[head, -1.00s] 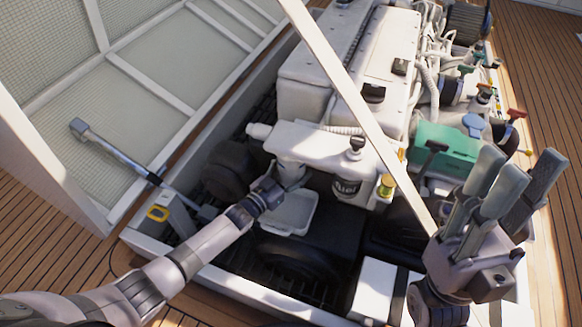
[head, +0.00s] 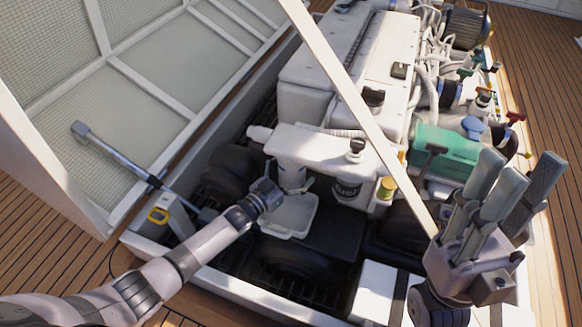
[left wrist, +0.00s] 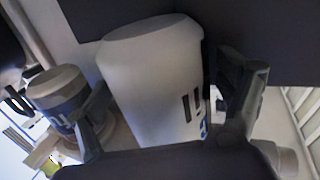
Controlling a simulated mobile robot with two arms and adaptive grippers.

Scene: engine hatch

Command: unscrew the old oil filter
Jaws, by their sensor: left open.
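The old oil filter is a white cylinder hanging under the engine's white housing; it shows in the head view (head: 291,177) and large in the left wrist view (left wrist: 155,82). My left gripper (head: 284,190) is at the filter's lower part. In the left wrist view, its open fingers (left wrist: 168,115) stand on both sides of the filter. Whether they touch it is unclear. My right gripper (head: 506,190) is raised at the right, fingers pointing up, open and empty.
A white tray (head: 290,222) lies below the filter. A dark-banded fuel filter (head: 345,190) hangs to its right, also in the left wrist view (left wrist: 60,92). A white strut (head: 350,100) crosses before the engine.

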